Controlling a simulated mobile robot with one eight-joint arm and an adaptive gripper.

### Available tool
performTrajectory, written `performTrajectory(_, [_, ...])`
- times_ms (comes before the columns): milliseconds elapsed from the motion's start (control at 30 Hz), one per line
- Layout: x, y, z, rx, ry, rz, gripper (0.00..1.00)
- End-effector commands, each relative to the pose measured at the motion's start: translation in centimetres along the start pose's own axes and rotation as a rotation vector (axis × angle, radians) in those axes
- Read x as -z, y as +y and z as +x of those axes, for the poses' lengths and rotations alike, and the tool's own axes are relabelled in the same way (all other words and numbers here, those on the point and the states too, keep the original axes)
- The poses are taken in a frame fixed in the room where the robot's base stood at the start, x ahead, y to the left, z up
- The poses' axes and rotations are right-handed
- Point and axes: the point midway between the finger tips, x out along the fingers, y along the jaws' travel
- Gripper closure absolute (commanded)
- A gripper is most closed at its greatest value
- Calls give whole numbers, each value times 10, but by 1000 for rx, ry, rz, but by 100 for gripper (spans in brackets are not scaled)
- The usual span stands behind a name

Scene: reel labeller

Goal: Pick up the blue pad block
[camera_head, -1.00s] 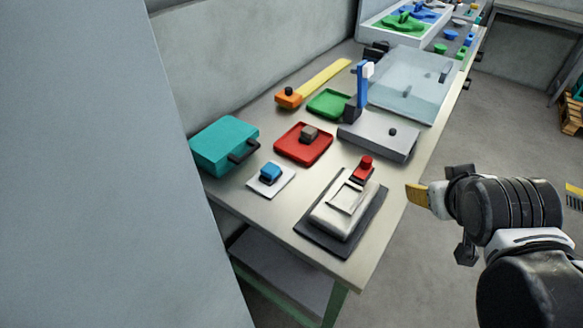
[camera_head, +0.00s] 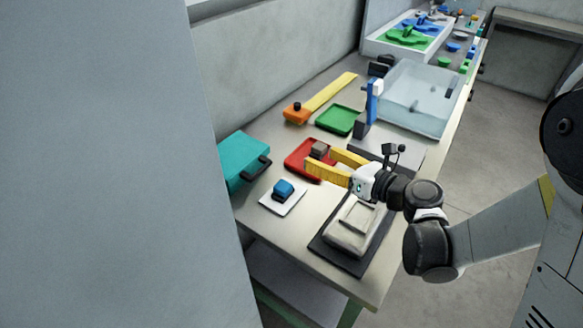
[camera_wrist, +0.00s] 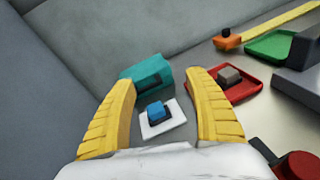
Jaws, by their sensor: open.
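The blue pad block (camera_head: 284,188) sits on a dark base on a white square plate (camera_head: 270,205), near the left edge of the table. In the wrist view the blue block (camera_wrist: 156,110) shows between the two yellow fingers, farther off. My gripper (camera_head: 320,162) is open and empty. It hangs above the table to the right of the block, with its fingers pointing left, apart from the block.
A teal case (camera_head: 243,158) stands beside the plate. A red tray (camera_head: 298,165) with a grey-brown block (camera_head: 319,149) lies behind my fingers. A grey device on a dark base (camera_head: 352,228) is below my wrist. A green tray (camera_head: 338,119) lies farther back.

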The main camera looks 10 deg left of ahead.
Motion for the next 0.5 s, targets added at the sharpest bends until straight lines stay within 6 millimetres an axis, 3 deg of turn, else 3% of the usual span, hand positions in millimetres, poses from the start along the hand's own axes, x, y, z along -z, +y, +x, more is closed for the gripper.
performTrajectory(33, [27, 7, 5, -48, 67, -77, 37])
performTrajectory(100, [58, 16, 6, -104, 143, -161, 37])
performTrajectory(200, [84, 22, 7, -152, 205, -227, 37])
performTrajectory(500, [103, 30, 49, -167, 222, -246, 37])
